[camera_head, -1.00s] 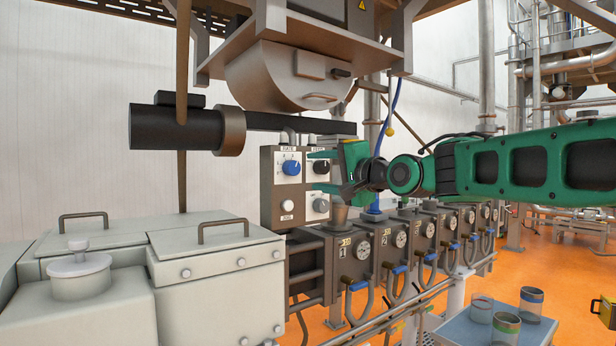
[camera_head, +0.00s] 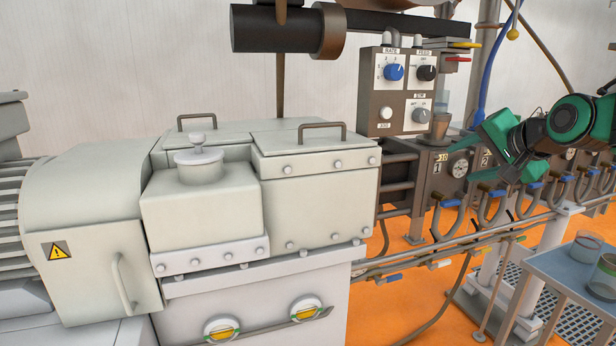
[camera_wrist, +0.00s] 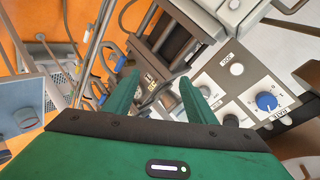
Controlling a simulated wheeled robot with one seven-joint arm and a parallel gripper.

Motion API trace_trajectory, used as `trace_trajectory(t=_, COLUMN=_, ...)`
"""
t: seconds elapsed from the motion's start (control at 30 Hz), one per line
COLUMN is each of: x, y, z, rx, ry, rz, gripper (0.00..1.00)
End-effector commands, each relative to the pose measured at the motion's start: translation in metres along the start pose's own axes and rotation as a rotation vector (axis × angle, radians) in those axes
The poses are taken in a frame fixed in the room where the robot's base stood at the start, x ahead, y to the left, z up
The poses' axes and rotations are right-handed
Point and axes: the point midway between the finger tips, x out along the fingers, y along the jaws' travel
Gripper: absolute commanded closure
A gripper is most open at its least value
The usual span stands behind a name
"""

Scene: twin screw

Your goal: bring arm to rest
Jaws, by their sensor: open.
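My green gripper (camera_head: 464,168) is at the right in the head view, at the end of my arm. Its two fingers are spread apart, pointing left, with nothing seen between them. It appears just right of and below the grey control panel (camera_head: 381,102), in front of the row of gauges. In the wrist view the open gripper (camera_wrist: 158,82) shows two green fingers with a gap. The panel (camera_wrist: 243,87) is right of the fingers there, with its blue knob (camera_wrist: 266,101) farther right.
A pale machine housing (camera_head: 315,200) fills the left and middle. Gauges (camera_head: 459,168) and hoses run along the barrel at the right. A blue-topped table (camera_head: 570,268) with cups (camera_head: 585,247) stands at the lower right. Orange floor (camera_head: 395,325) shows below.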

Motion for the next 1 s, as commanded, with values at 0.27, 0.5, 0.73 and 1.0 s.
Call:
trace_trajectory(t=0.27, x=-0.045, y=0.167, z=0.058, rx=-0.191, ry=-0.194, rz=0.414, gripper=0.49)
trace_trajectory(t=0.5, x=-0.119, y=0.278, z=0.128, rx=-0.288, ry=-0.481, rz=0.673, gripper=0.49)
trace_trajectory(t=0.73, x=-0.172, y=0.324, z=0.176, rx=-0.313, ry=-0.691, rz=0.771, gripper=0.49)
trace_trajectory(t=1.0, x=-0.182, y=0.33, z=0.185, rx=-0.316, ry=-0.732, rz=0.784, gripper=0.49)
